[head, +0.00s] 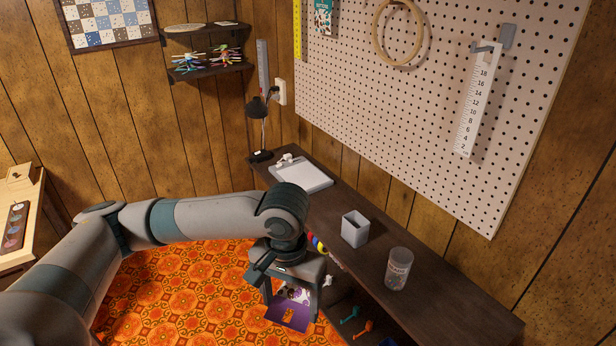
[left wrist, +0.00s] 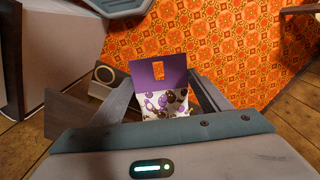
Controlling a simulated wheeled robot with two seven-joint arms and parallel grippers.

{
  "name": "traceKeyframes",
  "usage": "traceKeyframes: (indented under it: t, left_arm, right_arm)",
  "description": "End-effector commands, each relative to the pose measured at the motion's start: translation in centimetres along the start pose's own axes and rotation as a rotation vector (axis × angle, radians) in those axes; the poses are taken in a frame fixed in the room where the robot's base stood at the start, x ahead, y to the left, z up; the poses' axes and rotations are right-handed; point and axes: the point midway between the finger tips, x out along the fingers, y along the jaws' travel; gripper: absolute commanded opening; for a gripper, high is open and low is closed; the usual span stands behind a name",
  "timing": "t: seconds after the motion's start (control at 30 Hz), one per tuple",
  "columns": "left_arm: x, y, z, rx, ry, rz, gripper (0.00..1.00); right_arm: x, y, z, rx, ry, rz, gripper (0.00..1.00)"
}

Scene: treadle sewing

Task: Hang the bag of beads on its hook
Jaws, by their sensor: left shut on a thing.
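My left gripper (head: 294,288) is low in front of the dark shelf, above the orange patterned floor. It is shut on the bag of beads (left wrist: 165,103), a small packet with purple and dark beads on white and a purple header card. The card has a slot through which orange shows. In the head view the card (head: 289,315) hangs out below the fingers. On the pegboard (head: 450,95), a grey hook (head: 487,47) at upper right carries a white ruler (head: 476,105). I cannot tell which hook belongs to the bag. My right gripper is not in view.
The dark shelf top (head: 450,310) runs under the pegboard. On it stand a grey square cup (head: 355,229), a clear jar (head: 398,268), a white tray (head: 302,175) and a black lamp (head: 260,125). A wooden hoop (head: 377,30) and a teal packet (head: 323,15) hang on the board.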

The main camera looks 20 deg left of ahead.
Motion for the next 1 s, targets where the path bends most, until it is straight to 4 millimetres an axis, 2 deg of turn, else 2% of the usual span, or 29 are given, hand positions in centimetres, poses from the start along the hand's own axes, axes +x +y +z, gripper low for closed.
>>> traceKeyframes:
  t: [0.03, 0.2, 0.4, 0.6, 0.87, 1.0]
  left_arm:
    - [1.4, 0.0, 0.4, -0.001, -0.007, 0.0, 0.48]
    - [5.5, 0.0, 1.5, -0.002, -0.008, 0.001, 0.48]
    - [9.3, -0.1, 2.9, 0.0, -0.004, -0.002, 0.48]
    - [10.9, -0.2, 3.5, 0.003, 0.0, -0.006, 0.48]
    - [11.0, -0.2, 3.5, 0.003, 0.001, -0.006, 0.48]
    - [10.9, -0.2, 3.5, 0.003, 0.001, -0.006, 0.48]
  right_arm:
    - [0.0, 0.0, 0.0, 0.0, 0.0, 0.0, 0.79]
    - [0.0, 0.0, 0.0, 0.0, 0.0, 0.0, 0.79]
    - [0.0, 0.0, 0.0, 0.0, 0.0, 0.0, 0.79]
    - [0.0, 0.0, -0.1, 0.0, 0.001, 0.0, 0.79]
    - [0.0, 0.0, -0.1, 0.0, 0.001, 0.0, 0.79]
    - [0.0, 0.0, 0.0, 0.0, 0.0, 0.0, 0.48]
